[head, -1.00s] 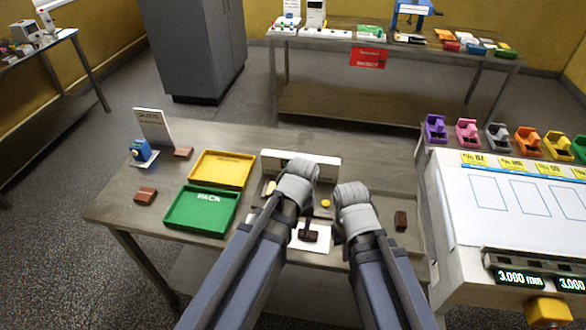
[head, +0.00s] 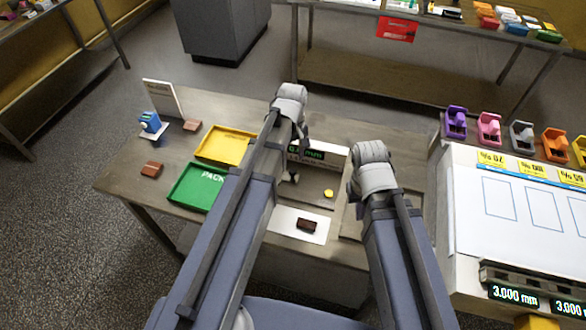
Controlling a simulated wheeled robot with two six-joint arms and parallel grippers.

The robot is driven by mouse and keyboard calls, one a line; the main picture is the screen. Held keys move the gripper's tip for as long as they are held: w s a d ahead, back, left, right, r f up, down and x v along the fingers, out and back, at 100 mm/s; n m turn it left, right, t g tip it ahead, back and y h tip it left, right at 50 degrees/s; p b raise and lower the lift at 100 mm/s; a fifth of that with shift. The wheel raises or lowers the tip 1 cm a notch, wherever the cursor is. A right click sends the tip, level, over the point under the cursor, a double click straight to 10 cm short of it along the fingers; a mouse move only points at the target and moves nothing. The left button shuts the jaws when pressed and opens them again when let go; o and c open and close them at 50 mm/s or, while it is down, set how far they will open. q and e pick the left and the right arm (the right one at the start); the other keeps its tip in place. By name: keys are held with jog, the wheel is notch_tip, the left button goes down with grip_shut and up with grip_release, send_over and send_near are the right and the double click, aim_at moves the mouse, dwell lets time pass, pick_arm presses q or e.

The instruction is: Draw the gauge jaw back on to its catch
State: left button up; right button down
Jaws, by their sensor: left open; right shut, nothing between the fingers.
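The gauge shows a display ending in "mm" (head: 318,153) on its pale back housing. A yellow button (head: 328,193) sits on its bed.
A brown chocolate (head: 307,226) lies on a white card (head: 285,222) at the front. A yellow tray (head: 212,157) and green PACK tray (head: 182,194) stand left. A white-topped machine (head: 465,225) with several coloured holders stands right.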

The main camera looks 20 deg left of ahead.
aim_at(293, 171)
pick_arm(q)
notch_tip(293, 171, down, 7)
jog(key=b, duration=0.6)
jog(key=shift+r, duration=0.1)
pick_arm(e)
notch_tip(293, 171, down, 7)
jog(key=shift+r, duration=0.1)
pick_arm(q)
jog(key=shift+r, duration=0.1)
jog(key=shift+c, duration=0.3)
grip_shut()
